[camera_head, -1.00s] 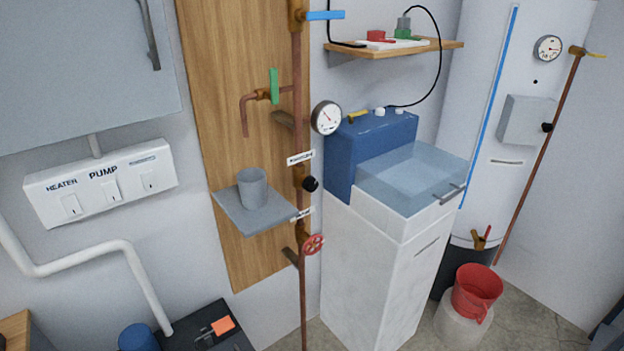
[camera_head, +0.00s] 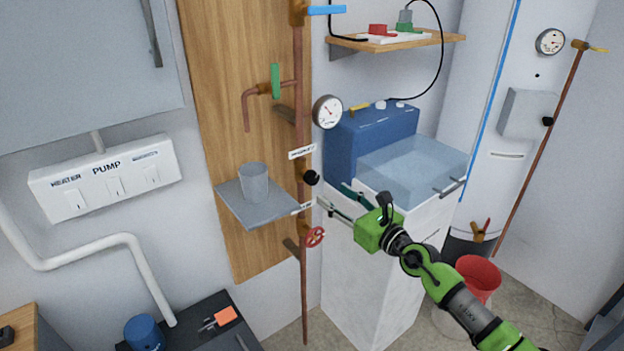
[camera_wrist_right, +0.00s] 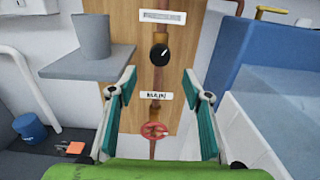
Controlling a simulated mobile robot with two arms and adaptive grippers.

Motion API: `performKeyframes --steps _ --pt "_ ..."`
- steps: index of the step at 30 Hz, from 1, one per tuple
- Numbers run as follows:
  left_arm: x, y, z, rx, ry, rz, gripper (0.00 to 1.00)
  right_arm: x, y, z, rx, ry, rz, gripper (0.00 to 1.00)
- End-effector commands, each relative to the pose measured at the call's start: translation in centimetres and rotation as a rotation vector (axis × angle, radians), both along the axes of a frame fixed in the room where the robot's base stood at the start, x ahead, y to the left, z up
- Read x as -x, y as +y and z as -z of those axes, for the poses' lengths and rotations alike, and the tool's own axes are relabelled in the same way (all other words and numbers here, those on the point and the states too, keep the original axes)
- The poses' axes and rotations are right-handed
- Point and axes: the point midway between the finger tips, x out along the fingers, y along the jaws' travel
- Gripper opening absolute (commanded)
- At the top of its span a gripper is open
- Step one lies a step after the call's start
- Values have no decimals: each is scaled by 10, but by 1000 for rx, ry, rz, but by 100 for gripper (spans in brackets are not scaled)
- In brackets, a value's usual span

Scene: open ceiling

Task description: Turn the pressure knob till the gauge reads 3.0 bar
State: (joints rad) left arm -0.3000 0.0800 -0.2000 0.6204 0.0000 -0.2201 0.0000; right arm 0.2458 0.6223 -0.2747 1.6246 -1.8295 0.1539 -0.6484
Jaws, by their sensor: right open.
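The black pressure knob (camera_head: 311,177) sits on the copper pipe, below a small white label (camera_head: 302,152). It also shows in the right wrist view (camera_wrist_right: 159,54), ahead of and above the space between my fingers. The round white gauge (camera_head: 327,112) is higher on the same pipe; its reading is too small to tell. My right gripper (camera_head: 332,195) is open and empty, to the right of and slightly below the knob, apart from it. Its teal fingers (camera_wrist_right: 160,90) stand wide on both sides of the pipe in the wrist view. My left gripper is not in view.
A grey shelf (camera_head: 236,209) with a grey cup (camera_head: 254,180) is left of the knob. A red valve wheel (camera_head: 315,237) sits below. A blue box (camera_head: 368,133) and a clear basin (camera_head: 411,166) stand to the right. A white switch panel (camera_head: 103,176) hangs at left.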

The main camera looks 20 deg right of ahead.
Motion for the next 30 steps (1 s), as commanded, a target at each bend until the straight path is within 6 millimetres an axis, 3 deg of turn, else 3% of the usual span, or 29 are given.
performKeyframes --steps 9,15,29,30 --pt "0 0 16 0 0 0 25 -62 23 2 -4 -1 0 45" --pt "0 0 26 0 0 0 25 -88 32 2 -5 1 1 45" --pt "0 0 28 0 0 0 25 -100 36 1 -3 2 0 45" --pt "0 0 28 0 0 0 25 -100 36 1 -3 2 1 37"
